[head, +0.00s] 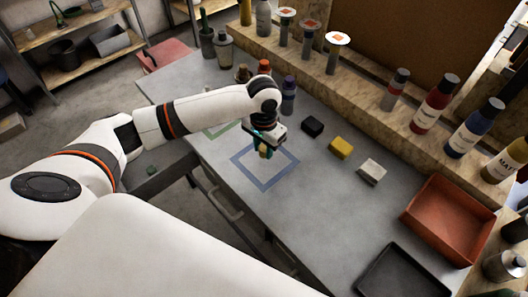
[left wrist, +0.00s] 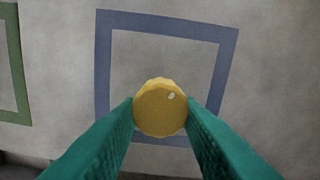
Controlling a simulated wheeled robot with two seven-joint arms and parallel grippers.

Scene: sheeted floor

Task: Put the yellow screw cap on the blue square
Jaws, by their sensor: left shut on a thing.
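The yellow screw cap (left wrist: 160,107) is held between the green fingers of my left gripper (left wrist: 160,112) in the left wrist view. My left gripper also shows in the head view (head: 264,150), pointing down over the blue square with the cap partly hidden between its fingers. The blue square (head: 283,176) is an outline on the grey table; it also shows in the left wrist view (left wrist: 229,65). The cap appears over the square's lower part in the wrist view. I cannot tell whether it touches the table. My right gripper is not in view.
A green outlined square (head: 213,134) lies left of the blue one. Black (head: 312,126), yellow (head: 341,148) and white (head: 372,172) blocks stand to the right. A red tray (head: 409,214) and black tray (head: 370,284) are farther right. Several bottles line the back ledge.

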